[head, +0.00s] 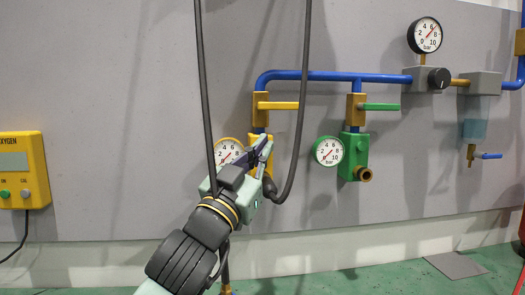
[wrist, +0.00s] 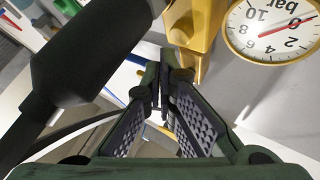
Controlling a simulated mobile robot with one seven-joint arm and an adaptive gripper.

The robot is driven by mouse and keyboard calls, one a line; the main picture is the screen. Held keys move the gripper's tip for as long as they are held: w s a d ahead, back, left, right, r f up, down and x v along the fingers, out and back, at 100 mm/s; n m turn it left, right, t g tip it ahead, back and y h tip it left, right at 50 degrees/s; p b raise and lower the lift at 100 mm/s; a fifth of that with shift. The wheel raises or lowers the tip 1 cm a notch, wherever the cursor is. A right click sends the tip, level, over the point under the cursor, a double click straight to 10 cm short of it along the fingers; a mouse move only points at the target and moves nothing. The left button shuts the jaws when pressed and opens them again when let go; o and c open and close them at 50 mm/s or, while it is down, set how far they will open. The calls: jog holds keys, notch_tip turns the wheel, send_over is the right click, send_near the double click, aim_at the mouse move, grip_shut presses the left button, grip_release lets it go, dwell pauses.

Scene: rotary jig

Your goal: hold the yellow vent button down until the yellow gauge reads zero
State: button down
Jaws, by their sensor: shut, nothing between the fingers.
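The yellow gauge (head: 227,147) is on the wall in the head view, partly covered by a cable and my gripper.
A green gauge (head: 328,151) and green valve block (head: 354,155) are to the right. The blue pipe (head: 310,75) runs above with a yellow lever (head: 277,105) and a green lever (head: 381,107). A yellow oxygen box (head: 37,150) hangs at far left.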

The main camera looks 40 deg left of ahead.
jog(key=shift+s+d+b, duration=0.55)
jog(key=shift+s+d, duration=1)
jog(key=shift+d, duration=0.25)
